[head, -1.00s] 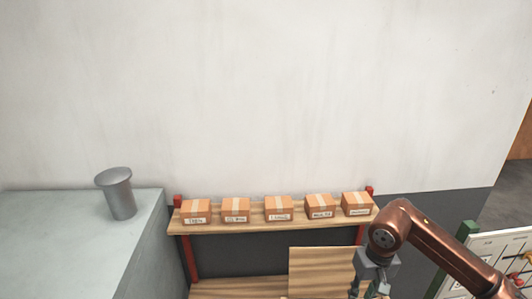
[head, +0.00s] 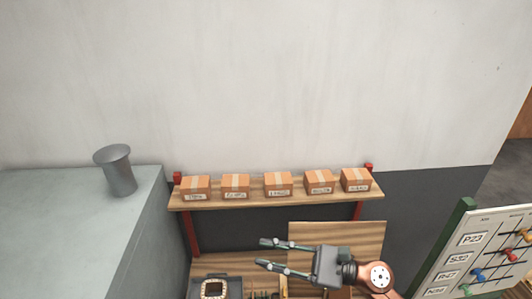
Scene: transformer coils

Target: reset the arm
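My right arm, copper-coloured, comes in from the lower right of the head view. Its grey gripper (head: 268,254) points left, in front of the wooden back panel (head: 350,239) and below the shelf. Its two fingers are apart with nothing between them, so it is open and empty. A coil-like piece with a light square ring (head: 214,289) sits in a dark tray at the bottom edge, left of the gripper. My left gripper does not show.
A wooden shelf (head: 213,202) with red posts bears several labelled cardboard boxes (head: 278,184). A grey bin (head: 118,174) stands on the pale cabinet (head: 60,230) at left. A board with coloured pegs (head: 478,256) stands at right.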

